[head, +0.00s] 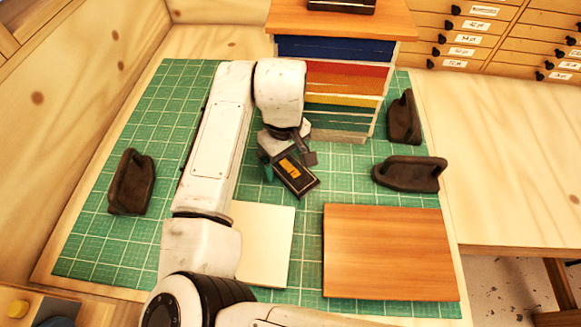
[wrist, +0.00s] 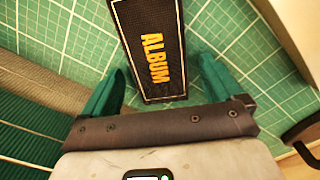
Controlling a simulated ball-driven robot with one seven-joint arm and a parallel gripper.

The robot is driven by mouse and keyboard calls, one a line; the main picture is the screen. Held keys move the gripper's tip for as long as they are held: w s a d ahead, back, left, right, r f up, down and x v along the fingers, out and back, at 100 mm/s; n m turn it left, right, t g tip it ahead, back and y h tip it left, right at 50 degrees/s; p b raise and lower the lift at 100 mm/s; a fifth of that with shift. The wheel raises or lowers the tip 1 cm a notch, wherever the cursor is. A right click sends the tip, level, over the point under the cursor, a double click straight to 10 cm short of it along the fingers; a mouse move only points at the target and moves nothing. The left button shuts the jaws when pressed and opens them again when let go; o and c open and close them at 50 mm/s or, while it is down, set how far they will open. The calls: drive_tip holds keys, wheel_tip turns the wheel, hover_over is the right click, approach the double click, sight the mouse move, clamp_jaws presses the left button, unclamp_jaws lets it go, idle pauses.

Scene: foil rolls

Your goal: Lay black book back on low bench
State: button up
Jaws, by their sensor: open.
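The black book (head: 295,178), with orange lettering, lies on the green mat near the middle of the head view. In the wrist view the book (wrist: 150,45) reads ALBUM, and its near end sits between my two teal fingers. My gripper (head: 287,160) is open over that end, with a visible gap on each side of the book in the wrist view (wrist: 160,85). A reddish-brown wooden slab (head: 390,252), perhaps the low bench, is at the front right. Its height is hard to tell.
A cabinet with coloured layers (head: 335,48) stands behind my gripper, with a dark object (head: 341,5) on top. Dark iron-like blocks stand at left (head: 131,182) and right (head: 403,118), (head: 410,174). A pale panel (head: 265,243) lies left of the slab. The slab is clear.

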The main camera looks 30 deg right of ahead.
drive_tip(key=shift+c, duration=0.3)
drive_tip(key=c, duration=1.2)
drive_tip(key=shift+r, duration=0.15)
